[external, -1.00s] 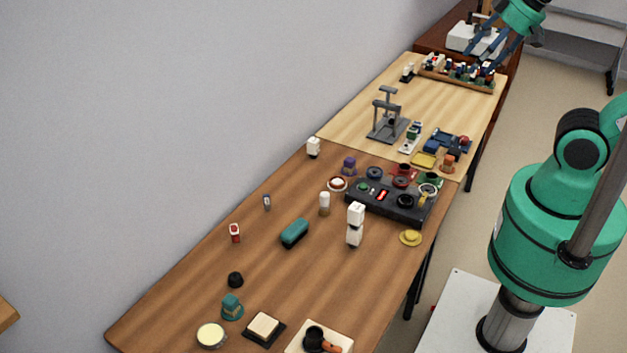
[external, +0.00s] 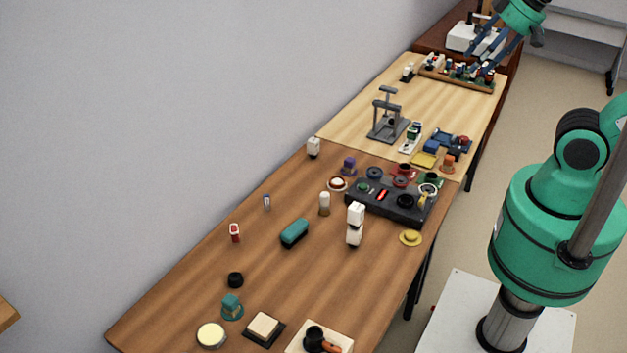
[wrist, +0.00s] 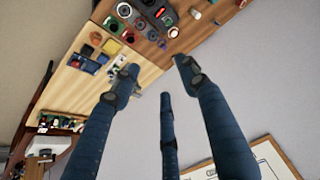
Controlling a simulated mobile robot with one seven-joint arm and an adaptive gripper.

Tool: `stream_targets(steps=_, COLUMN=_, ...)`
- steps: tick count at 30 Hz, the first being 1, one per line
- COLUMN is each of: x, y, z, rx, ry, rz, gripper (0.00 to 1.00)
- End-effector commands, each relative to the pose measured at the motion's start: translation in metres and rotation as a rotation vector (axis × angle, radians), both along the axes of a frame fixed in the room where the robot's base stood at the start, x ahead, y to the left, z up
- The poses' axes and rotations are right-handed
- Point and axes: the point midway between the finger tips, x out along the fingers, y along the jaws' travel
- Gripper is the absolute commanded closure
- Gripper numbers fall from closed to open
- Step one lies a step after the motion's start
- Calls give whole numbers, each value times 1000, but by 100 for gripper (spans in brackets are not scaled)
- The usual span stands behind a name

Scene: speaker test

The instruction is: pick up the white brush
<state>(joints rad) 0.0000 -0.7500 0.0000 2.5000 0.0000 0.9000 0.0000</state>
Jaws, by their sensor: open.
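I cannot tell for sure which thing is the white brush. A small upright white piece with a tan top (external: 324,203) stands mid-table on the brown table. A taller white stacked piece (external: 355,225) stands just right of it, and a small white piece (external: 313,147) stands at the table's back edge. My gripper (external: 484,56) is up at the far end, well away from all three. In the wrist view my gripper (wrist: 160,76) has its dark blue fingers spread apart with nothing between them.
A dark panel (external: 378,205) with knobs, a teal block (external: 294,233) and a yellow hat-like piece (external: 411,237) crowd the brown table. A grey stand (external: 387,130) rises from the pale table. A long rack of small items (external: 455,78) lies below my gripper.

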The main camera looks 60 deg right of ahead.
Motion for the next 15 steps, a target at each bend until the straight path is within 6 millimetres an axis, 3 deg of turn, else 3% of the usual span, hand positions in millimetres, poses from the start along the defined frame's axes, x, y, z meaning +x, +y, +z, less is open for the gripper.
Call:
stream_targets(steps=8, x=8, y=2, z=1, rx=-5, ry=9, rz=16, gripper=56)
stream_targets(steps=15, x=44, y=10, z=2, rx=-30, ry=53, rz=86, gripper=56)
